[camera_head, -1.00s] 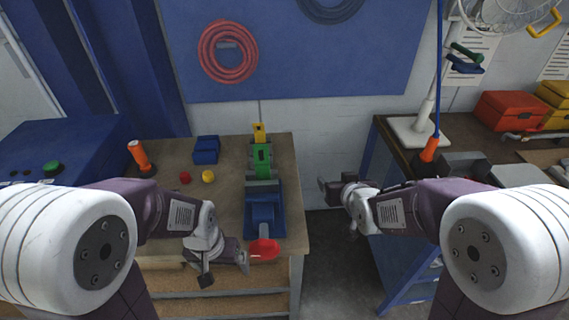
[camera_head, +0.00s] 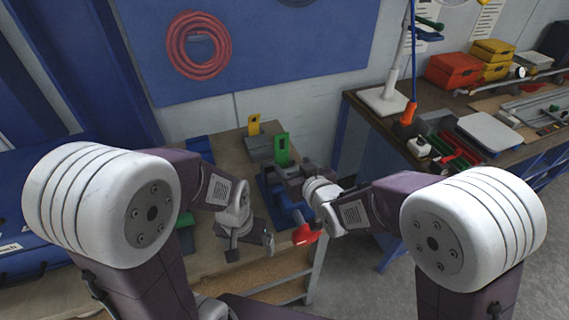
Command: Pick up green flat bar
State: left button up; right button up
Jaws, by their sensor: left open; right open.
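The green flat bar (camera_head: 282,150) stands upright at the blue vise (camera_head: 265,187) on the wooden workbench (camera_head: 230,155). Its lower part is hidden by my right gripper and the vise. My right gripper (camera_head: 287,177) is open, just below and in front of the bar; I cannot tell whether it touches the bar or vise. My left gripper (camera_head: 250,247) is open and empty, low over the front of the bench, left of the red handle end (camera_head: 304,234).
A yellow upright piece (camera_head: 254,125) stands behind the green bar on a grey block (camera_head: 259,148). At right, a second bench (camera_head: 365,112) holds a lamp stand, an orange-handled tool and red and yellow boxes. A gap lies between the benches.

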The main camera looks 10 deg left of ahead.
aim_at(282, 158)
jog(key=shift+w+a+f, duration=0.25)
jog(key=shift+w+a, duration=0.2)
jog(key=shift+a, duration=0.15)
jog(key=shift+w+a+f, duration=0.2)
jog(key=shift+w+a, duration=0.2)
jog(key=shift+a, duration=0.15)
jog(key=shift+w+a+p, duration=0.1)
jog(key=shift+w+p, duration=0.1)
jog(key=shift+p, duration=0.2)
jog(key=p+x, duration=0.1)
jog(key=x, duration=0.3)
jog(key=shift+r, duration=0.1)
jog(key=shift+w+a+f, duration=0.25)
jog(key=shift+s+d+r, duration=0.1)
jog(key=shift+d, duration=0.05)
jog(key=c, duration=0.8)
grip_shut()
pick_arm(q)
jog(key=shift+s+a+r, duration=0.1)
jog(key=shift+a+r, duration=0.05)
jog(key=shift+r, duration=0.5)
jog(key=shift+s+a+r, duration=0.1)
jog(key=shift+r, duration=0.5)
